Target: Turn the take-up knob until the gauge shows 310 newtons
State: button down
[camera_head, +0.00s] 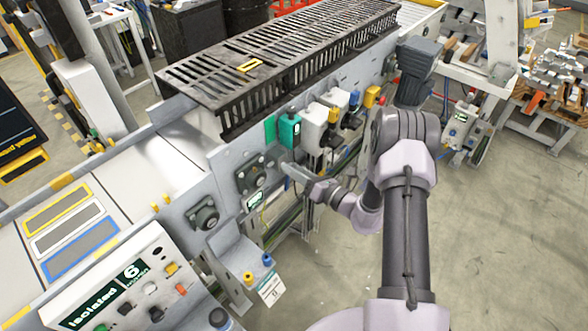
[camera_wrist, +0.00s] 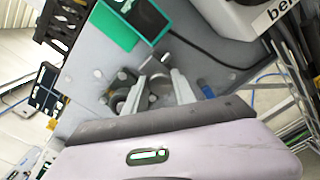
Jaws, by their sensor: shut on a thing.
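My gripper (camera_wrist: 160,85) is at the side of the conveyor frame, and its two light grey fingers are closed around a small grey knob (camera_wrist: 158,92). In the head view my gripper (camera_head: 285,166) reaches the frame's side wall from the right, and its fingers hide the knob there. A small display (camera_head: 254,199) sits on the wall just below and left of my gripper. It looks like the gauge, but its figures are too small to read.
A teal box (camera_head: 289,130) and other boxes with cables hang on the wall beside my gripper. A dark round bearing unit (camera_head: 251,176) is to its left. A control panel reading "Isolated" and "6" (camera_head: 120,285) stands at lower left.

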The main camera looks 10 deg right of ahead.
jog(key=c, duration=1)
grip_release()
jog(key=shift+c, duration=0.2)
jog(key=p+v, duration=0.3)
jog(key=v, duration=1.4)
jog(key=shift+s+d, duration=0.15)
jog(key=shift+s, duration=0.05)
